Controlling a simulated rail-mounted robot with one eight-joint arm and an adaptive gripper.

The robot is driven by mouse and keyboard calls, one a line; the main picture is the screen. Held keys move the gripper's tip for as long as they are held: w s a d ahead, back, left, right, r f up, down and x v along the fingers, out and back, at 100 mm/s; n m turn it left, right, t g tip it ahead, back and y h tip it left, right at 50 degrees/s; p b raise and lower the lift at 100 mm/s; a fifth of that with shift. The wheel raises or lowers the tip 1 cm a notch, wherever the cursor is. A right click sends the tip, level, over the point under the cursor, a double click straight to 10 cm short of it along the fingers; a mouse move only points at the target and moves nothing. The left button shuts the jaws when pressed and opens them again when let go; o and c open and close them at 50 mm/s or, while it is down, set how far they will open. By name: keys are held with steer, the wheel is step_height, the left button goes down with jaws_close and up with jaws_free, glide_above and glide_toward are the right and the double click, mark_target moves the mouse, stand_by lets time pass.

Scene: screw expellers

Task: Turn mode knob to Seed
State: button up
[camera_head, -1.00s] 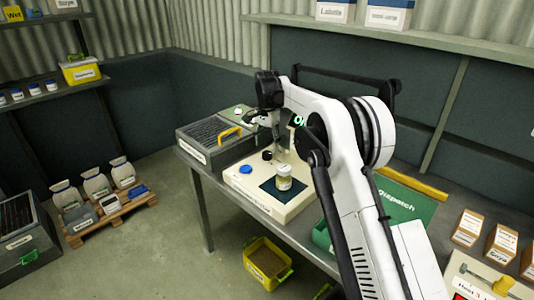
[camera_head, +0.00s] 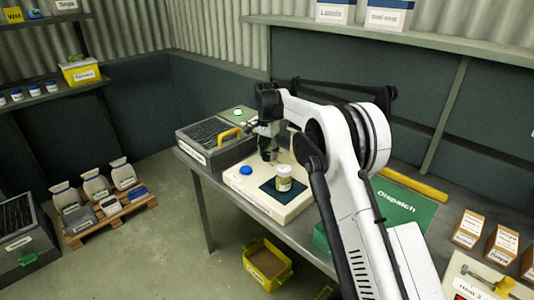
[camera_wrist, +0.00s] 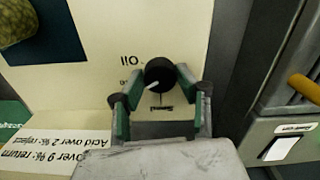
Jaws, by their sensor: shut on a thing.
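The mode knob (camera_wrist: 158,71) is round and black with a white pointer mark at its lower left in the wrist view. It sits on a cream panel (camera_wrist: 95,30), with "Oil" printed above it and a small label (camera_wrist: 161,107), too blurred to read surely, below it. My gripper (camera_wrist: 159,76) is shut on the knob, its green-padded fingers on either side. In the head view my gripper (camera_head: 268,153) is down at the back of the cream tester (camera_head: 240,182) and hides the knob.
A jar (camera_head: 284,178) stands on the tester's dark blue pad, near my gripper. A blue button (camera_head: 246,170) is at the tester's left. A grey machine with a yellow handle (camera_head: 230,133) stands close on the left. The green Dispatch box (camera_head: 400,205) is right of my arm.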

mark_target(267, 154)
steer(key=shift+n, duration=0.3)
steer(key=n, duration=0.5)
steer(key=shift+n, duration=0.3)
steer(key=n, duration=0.5)
steer(key=shift+n, duration=0.3)
stand_by(0.3)
steer(key=o, duration=1.1)
step_height(267, 154, up, 12)
steer(key=shift+r, duration=0.1)
